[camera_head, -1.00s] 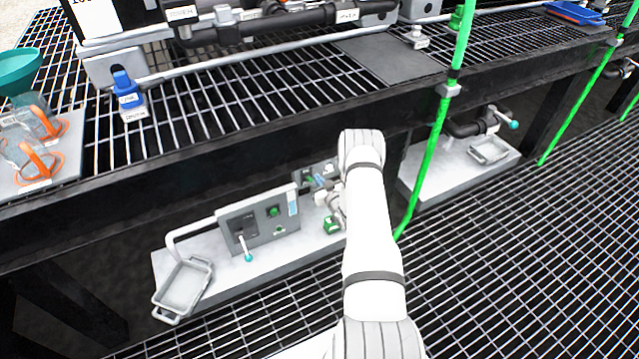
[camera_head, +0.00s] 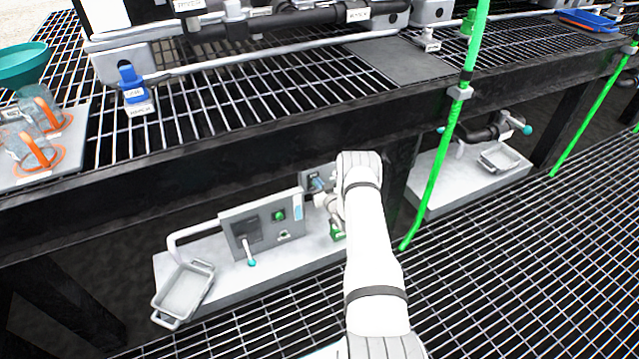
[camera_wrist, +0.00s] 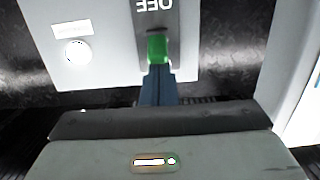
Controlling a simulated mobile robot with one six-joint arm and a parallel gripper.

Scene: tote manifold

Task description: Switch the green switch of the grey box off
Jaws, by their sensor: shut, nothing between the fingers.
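The grey box (camera_head: 306,180) is low under the grated bench in the head view, partly hidden by my arm. In the wrist view its face (camera_wrist: 186,62) carries a grey plate with an upside-down "OFF" label above the green switch (camera_wrist: 158,48). My gripper (camera_wrist: 156,72) is shut and empty, its dark blue fingertips right at the lower end of the switch. I cannot tell whether they touch it. In the head view the gripper (camera_head: 319,184) is a small blue patch in front of the box, beside my wrist.
A white round knob (camera_wrist: 78,52) is on the pale panel left of the switch. In the head view, a grey panel (camera_head: 262,226) with a green button and lever stands left of my arm, near a metal tray (camera_head: 184,290). A green pipe (camera_head: 447,150) rises at right.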

